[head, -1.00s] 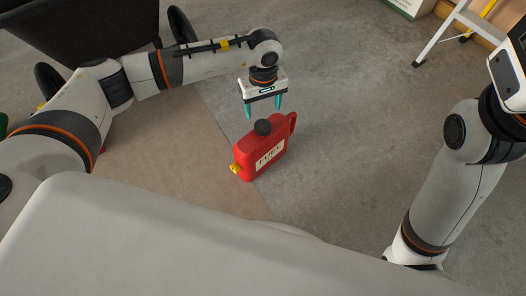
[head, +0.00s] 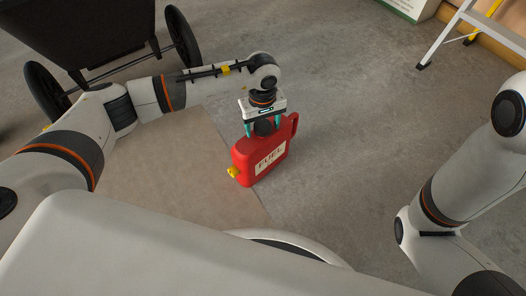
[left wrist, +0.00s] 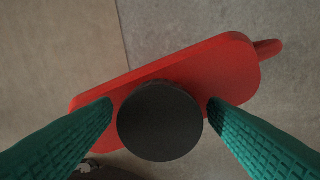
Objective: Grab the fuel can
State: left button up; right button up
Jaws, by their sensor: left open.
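The red fuel can (head: 262,160) stands upright on the floor, with a label on its side, a yellow spout at its lower left and a loop handle at its right. Its round black cap (left wrist: 160,121) is on top. My left gripper (head: 264,130) points down over the can, open, with its teal fingers on either side of the cap. In the left wrist view the fingers (left wrist: 158,112) straddle the cap, and small gaps seem to show on both sides. My right arm is at the right of the head view; its gripper is not in view.
A dark wheeled cart (head: 95,30) stands at the upper left behind my left arm. A stepladder (head: 465,35) and a box (head: 405,8) are at the upper right. The concrete floor (head: 350,110) right of the can is clear.

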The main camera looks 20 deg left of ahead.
pick_arm(q)
jog(key=shift+c, duration=0.2)
grip_shut()
jog(key=shift+r, duration=0.15)
